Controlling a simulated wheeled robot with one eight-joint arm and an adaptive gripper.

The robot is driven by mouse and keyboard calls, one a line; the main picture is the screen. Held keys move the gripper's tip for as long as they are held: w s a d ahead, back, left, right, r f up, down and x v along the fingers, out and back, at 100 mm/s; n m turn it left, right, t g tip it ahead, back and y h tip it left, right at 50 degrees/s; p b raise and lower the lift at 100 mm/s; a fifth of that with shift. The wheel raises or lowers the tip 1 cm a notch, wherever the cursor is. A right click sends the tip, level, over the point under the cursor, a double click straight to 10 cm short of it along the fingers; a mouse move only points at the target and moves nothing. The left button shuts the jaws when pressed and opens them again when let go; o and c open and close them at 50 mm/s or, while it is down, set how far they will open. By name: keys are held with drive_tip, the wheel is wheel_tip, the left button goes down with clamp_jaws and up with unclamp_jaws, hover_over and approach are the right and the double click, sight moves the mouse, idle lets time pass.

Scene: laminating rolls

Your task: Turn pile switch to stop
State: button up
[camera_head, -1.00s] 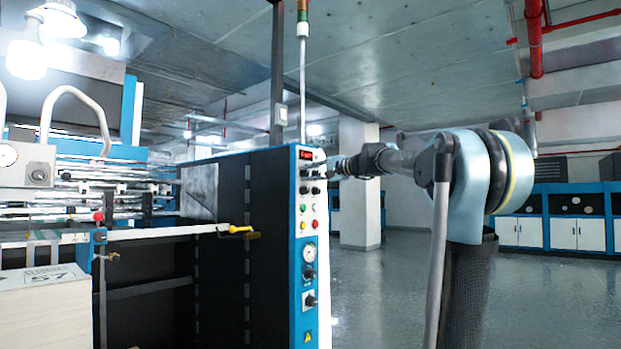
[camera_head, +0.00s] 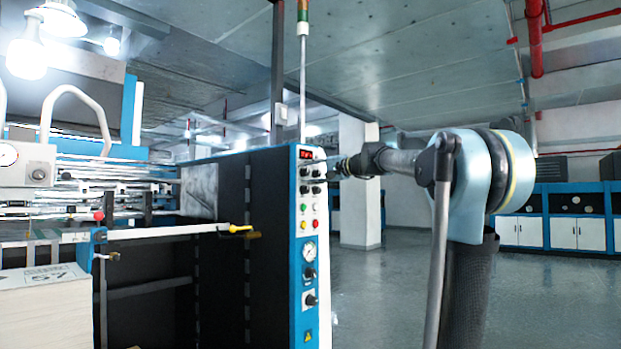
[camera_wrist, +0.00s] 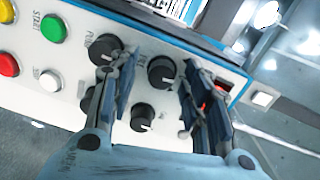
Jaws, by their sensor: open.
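The control panel (camera_head: 309,240) is a narrow white and blue face on the machine's end. Several black knobs sit near its top; their labels are too small or cut off to tell which is the pile switch. My gripper (camera_wrist: 157,78) is open at the panel, its fingers on either side of one black knob (camera_wrist: 162,71). I cannot tell whether they touch it. A second knob (camera_wrist: 103,49) is just outside the left finger, and a third knob (camera_wrist: 142,117) lies below, between the fingers. Another knob is partly hidden behind the left finger. In the head view my gripper (camera_head: 334,169) is small against the panel.
A red display (camera_head: 305,155) sits above the knobs. Green (camera_wrist: 53,28), yellow, red and white buttons lie to the left in the wrist view. A pressure gauge (camera_head: 309,251) is lower on the panel. Open floor (camera_head: 400,285) lies to the right.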

drive_tip(key=shift+d, duration=0.1)
drive_tip(key=f+v, duration=0.1)
drive_tip(key=v, duration=1)
drive_tip(key=shift+s+d+r, duration=0.25)
drive_tip(key=shift+d+r, duration=0.1)
drive_tip(key=shift+r, duration=0.1)
